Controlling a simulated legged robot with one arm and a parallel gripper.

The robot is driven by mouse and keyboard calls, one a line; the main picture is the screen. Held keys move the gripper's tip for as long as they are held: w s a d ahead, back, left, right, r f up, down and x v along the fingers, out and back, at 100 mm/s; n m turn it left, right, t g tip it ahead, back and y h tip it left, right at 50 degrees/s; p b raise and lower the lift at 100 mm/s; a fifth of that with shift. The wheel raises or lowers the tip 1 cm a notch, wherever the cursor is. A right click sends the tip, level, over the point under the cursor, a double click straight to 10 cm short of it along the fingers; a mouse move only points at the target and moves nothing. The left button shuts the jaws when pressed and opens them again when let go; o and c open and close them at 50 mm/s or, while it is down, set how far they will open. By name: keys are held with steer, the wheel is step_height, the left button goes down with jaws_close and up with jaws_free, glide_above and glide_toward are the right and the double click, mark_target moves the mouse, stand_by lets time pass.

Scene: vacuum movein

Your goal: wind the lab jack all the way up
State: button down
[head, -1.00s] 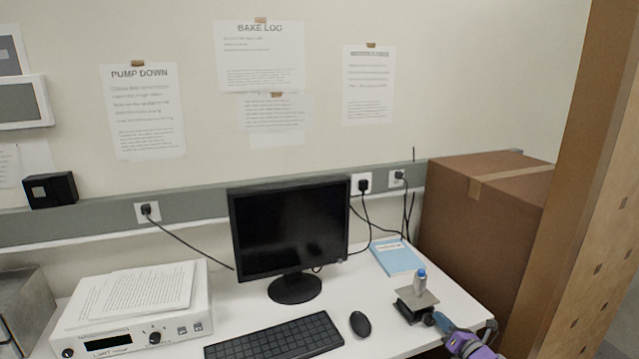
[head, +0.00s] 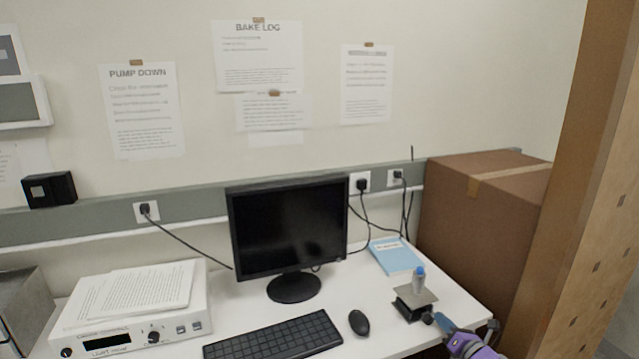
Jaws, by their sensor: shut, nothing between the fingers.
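The lab jack (head: 413,301) stands on the white desk near its right front corner. Its flat metal top plate sits a little above a dark lower part. A small bottle with a blue cap (head: 418,282) stands upright on the plate. My gripper (head: 442,321) is at the jack's right front side, at the bottom right of the view. Its fingertips are at or very close to the jack's side; contact cannot be told at this size. The fingers look shut, with nothing seen between them.
A blue book (head: 396,257) lies behind the jack. A mouse (head: 359,322), keyboard (head: 274,337) and monitor (head: 288,228) are to its left. A large cardboard box (head: 478,208) and a wooden post (head: 590,200) stand to the right. Bare desk surrounds the jack's left side.

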steer(key=shift+s+r, duration=0.15)
steer(key=shift+s, duration=0.15)
steer(key=p+v, duration=0.3)
steer(key=v, duration=0.2)
steer(key=shift+s+d, duration=0.2)
